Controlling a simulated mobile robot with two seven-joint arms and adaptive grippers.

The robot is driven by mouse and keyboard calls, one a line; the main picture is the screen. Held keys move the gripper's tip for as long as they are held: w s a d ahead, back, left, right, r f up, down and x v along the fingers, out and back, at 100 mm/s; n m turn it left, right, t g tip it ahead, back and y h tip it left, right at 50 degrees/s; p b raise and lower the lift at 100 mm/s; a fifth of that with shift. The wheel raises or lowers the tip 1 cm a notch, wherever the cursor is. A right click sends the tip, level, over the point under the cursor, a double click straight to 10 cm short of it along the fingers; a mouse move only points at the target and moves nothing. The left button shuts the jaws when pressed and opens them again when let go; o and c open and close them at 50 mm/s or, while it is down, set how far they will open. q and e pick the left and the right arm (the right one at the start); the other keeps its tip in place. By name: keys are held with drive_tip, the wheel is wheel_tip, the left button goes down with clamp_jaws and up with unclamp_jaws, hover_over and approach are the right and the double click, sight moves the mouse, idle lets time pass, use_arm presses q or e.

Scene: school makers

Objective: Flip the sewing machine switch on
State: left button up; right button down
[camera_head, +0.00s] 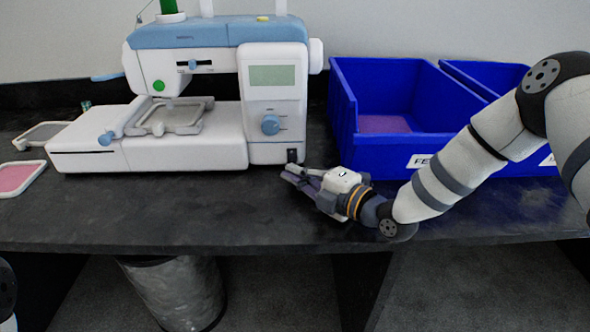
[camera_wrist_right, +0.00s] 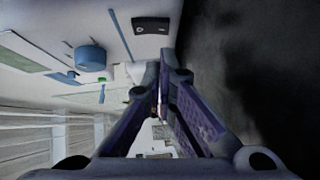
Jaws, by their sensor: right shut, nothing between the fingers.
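The sewing machine (camera_head: 215,95), white with a blue top, stands on the dark table at the left. Its small black switch (camera_head: 292,155) is low on the front, near the right corner of the base. The switch also shows in the right wrist view (camera_wrist_right: 151,25), just beyond the fingertips. My right gripper (camera_head: 286,172) is shut and empty, with its tips just below and in front of the switch. I cannot tell whether the tips touch the machine. In the right wrist view the closed fingers (camera_wrist_right: 160,72) point toward the machine's front. My left gripper is not in view.
Blue bins (camera_head: 343,110) stand right of the machine, close behind my right gripper and forearm. Embroidery hoops (camera_head: 18,178) lie at the far left. The table's front strip (camera_head: 180,215) is clear. A metal waste bin (camera_head: 178,290) stands under the table.

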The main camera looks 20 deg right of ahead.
drive_tip(key=shift+w+d+f, duration=0.15)
drive_tip(key=shift+w+d, duration=0.05)
drive_tip(key=shift+w, duration=0.7)
